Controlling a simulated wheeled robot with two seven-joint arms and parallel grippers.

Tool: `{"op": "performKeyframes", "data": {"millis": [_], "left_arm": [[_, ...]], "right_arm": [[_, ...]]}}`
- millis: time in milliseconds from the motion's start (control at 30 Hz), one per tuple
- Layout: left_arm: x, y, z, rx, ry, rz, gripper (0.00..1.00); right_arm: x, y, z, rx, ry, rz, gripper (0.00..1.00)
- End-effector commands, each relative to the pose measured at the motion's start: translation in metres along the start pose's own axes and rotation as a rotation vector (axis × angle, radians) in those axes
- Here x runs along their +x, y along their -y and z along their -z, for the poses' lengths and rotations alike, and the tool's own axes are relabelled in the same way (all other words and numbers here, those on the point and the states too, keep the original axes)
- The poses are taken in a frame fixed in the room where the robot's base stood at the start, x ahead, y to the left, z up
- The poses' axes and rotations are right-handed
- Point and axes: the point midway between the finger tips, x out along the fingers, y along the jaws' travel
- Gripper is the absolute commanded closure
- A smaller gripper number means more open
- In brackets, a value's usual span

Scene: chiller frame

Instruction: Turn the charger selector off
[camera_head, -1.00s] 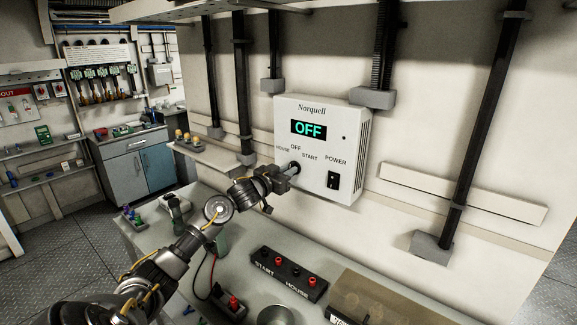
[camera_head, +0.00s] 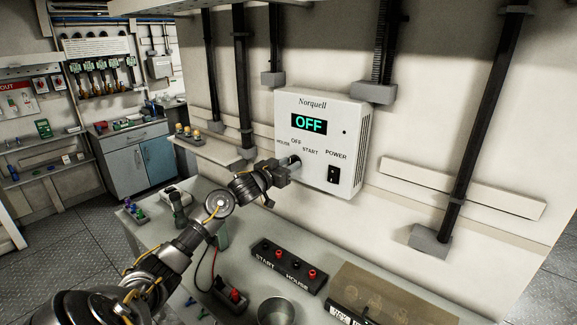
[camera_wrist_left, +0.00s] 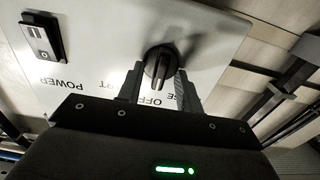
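The white Norquell charger box (camera_head: 345,130) is on the wall, and its display (camera_head: 309,124) reads OFF in green. Its black selector knob (camera_head: 294,161) is at the lower left, near the HOUSE, OFF and START labels. In the left wrist view the knob (camera_wrist_left: 160,64) has its ridge towards the upside-down OFF label. My left gripper (camera_head: 285,169) is just in front of the knob. In the wrist view its fingers (camera_wrist_left: 158,88) are apart, one on each side of the knob's near part, with no clear grip on it. My right gripper is out of view.
A black POWER switch (camera_head: 333,174) is on the box, right of the knob. Below, the bench holds a START/HOUSE terminal block (camera_head: 289,267), a metal cup (camera_head: 277,312) and a brownish covered box (camera_head: 385,295). A small shelf (camera_head: 205,148) is left of the charger.

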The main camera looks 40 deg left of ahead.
Motion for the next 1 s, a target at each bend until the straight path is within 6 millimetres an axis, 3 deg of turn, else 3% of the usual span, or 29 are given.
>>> {"op": "performKeyframes", "data": {"millis": [233,700,1000], "left_arm": [[-0.008,0.001,-0.002,0.000,-0.001,0.001,0.65],[-0.093,0.000,-0.003,0.002,0.001,0.000,0.65],[-0.108,0.000,0.000,0.000,0.001,0.000,0.65]], "right_arm": [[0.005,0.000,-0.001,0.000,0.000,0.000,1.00],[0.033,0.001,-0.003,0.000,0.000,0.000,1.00],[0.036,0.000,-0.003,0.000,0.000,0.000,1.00]]}}
